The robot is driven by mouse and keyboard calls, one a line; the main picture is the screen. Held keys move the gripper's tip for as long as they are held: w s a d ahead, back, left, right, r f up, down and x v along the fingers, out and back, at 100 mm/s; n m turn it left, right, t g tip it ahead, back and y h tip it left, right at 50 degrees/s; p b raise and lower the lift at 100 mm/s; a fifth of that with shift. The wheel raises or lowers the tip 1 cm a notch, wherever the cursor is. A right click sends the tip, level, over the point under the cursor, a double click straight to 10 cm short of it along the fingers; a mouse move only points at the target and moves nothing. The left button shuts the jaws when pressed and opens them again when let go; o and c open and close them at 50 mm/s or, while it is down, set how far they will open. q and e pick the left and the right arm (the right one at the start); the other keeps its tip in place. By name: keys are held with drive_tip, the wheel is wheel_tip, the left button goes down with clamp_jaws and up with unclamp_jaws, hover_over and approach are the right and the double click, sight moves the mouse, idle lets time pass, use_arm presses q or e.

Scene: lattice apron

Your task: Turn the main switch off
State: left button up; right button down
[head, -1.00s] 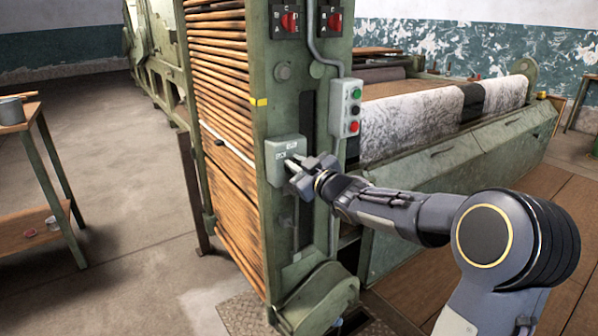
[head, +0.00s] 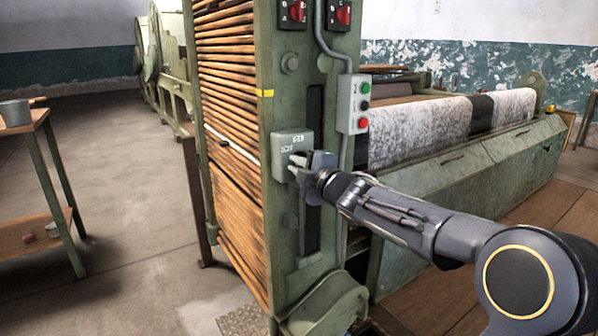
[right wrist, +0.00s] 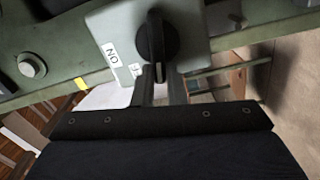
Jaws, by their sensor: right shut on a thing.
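The main switch is a black rotary knob (right wrist: 157,38) on a pale grey switch box (head: 291,143), which is fixed to the green machine post. In the right wrist view, the knob's ridge runs up and down the picture with a light mark at its lower end. A white ON label (right wrist: 112,52) is left of the knob, and a second, partly hidden label (right wrist: 135,70) is lower, nearer the light mark. My right gripper (head: 302,161) is at the box front, shut on the knob. Its fingers partly hide the knob in the head view. My left gripper is not in view.
Two red rotary switches (head: 298,13) are above. A conduit (head: 320,45) runs down the post. A side table (head: 22,125) stands left; the floor between is clear.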

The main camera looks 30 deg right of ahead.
drive_tip(key=shift+d+f+n+b, duration=0.1)
drive_tip(key=shift+f+n+b, duration=0.15)
drive_tip(key=shift+n, duration=0.3)
drive_tip(key=shift+f+n+b, duration=0.1)
drive_tip(key=shift+n+b, duration=0.25)
drive_tip(key=shift+n, duration=0.2)
drive_tip(key=c, duration=1.5)
unclamp_jaws()
drive_tip(key=shift+o, duration=0.2)
drive_tip(key=s+p, duration=0.1)
drive_tip(key=s, duration=0.6)
drive_tip(key=shift+s+d, duration=0.3)
drive_tip(key=shift+s, duration=0.05)
